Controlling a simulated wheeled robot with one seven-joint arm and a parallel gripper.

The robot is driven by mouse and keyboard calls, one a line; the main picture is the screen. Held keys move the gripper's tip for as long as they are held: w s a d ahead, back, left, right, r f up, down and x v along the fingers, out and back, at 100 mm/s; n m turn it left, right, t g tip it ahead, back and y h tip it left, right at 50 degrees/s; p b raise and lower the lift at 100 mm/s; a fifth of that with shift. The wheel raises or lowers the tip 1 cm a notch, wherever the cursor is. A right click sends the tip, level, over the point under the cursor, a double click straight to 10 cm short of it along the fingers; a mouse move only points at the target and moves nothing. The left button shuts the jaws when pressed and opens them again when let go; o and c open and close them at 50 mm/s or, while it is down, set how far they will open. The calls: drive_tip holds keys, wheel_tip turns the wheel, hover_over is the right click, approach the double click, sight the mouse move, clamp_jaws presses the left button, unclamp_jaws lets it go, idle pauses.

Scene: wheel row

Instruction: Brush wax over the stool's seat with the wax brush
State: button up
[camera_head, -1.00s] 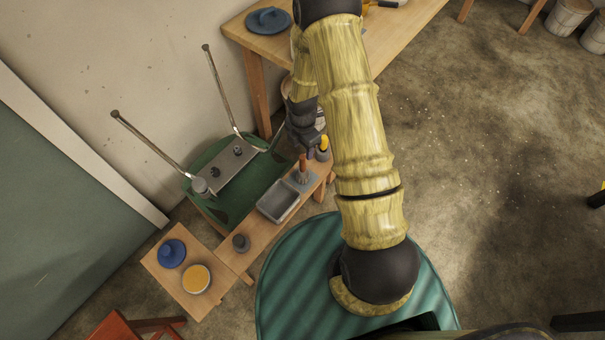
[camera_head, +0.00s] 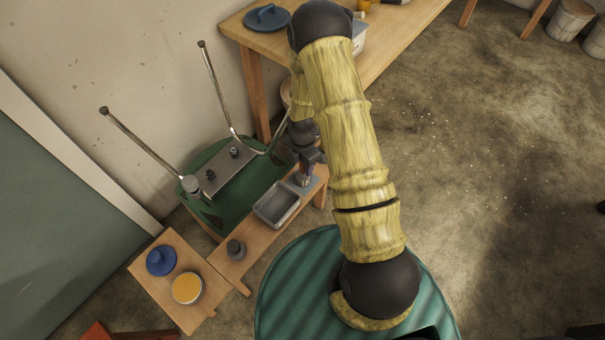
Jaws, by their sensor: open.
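My gripper (camera_head: 304,172) is open and points down at the far end of the narrow wooden bench. The wax brush (camera_head: 303,181) stands there on a small grey base, directly below the gripper. The jaws hide its handle, and I cannot tell whether they touch it. An open round tin of orange-yellow wax (camera_head: 187,289) sits on a low square wooden top at lower left. A red-orange wooden piece (camera_head: 97,332), perhaps the stool, is cut off by the bottom edge; its seat is not clearly visible.
A blue lid (camera_head: 161,261) lies beside the tin. A green seat (camera_head: 258,178) with upright metal legs is behind the bench. A wooden table (camera_head: 243,35) stands at the back.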

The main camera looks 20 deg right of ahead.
clamp_jaws()
drive_tip(key=shift+r+p, duration=2.75)
drive_tip(key=shift+r, duration=0.85)
drive_tip(key=m, duration=0.3)
drive_tip(key=r+m+p, duration=0.1)
drive_tip(key=m, duration=0.5)
drive_tip(key=r+m+p, duration=0.1)
drive_tip(key=m, duration=0.5)
drive_tip(key=r+m, duration=0.1)
drive_tip(key=m, duration=0.2)
drive_tip(key=shift+p, duration=0.4)
drive_tip(key=m, duration=0.5)
drive_tip(key=shift+r+p, duration=0.3)
drive_tip(key=shift+r, duration=0.1)
